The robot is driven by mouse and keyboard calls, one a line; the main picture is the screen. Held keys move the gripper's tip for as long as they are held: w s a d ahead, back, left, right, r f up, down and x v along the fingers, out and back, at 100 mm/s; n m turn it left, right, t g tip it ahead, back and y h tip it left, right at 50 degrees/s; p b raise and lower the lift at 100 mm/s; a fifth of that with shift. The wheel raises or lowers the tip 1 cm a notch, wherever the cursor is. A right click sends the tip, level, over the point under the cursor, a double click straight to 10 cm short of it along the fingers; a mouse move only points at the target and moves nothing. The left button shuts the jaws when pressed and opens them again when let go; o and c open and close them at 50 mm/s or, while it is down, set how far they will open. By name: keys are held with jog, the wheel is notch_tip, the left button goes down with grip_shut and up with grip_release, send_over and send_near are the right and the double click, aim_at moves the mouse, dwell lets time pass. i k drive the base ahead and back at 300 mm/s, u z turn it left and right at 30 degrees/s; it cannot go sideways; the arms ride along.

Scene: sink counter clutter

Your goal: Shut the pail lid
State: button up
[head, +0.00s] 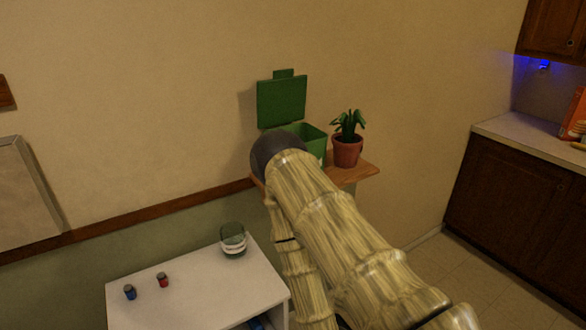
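The green pail (313,139) stands on a small wooden shelf (365,170) against the wall in the head view. Its green lid (282,102) is open, standing upright at the back of the pail with a small tab on top. My arm, with a wood-like pattern and a dark rounded part, reaches up from the lower right and hides the pail's lower left and part of the shelf. I cannot see my gripper's fingers, nor whether any part of my arm touches the pail.
A potted plant (347,150) stands close to the right of the pail. Below left is a white cabinet (190,295) with a glass jar (233,239), a blue can (130,292) and a red can (162,280). The wall above the lid is clear.

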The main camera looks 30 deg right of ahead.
aim_at(281, 100)
jog(key=k, duration=0.5)
jog(key=z, duration=1.7)
jog(key=i, duration=0.8)
jog(key=u, duration=1.8)
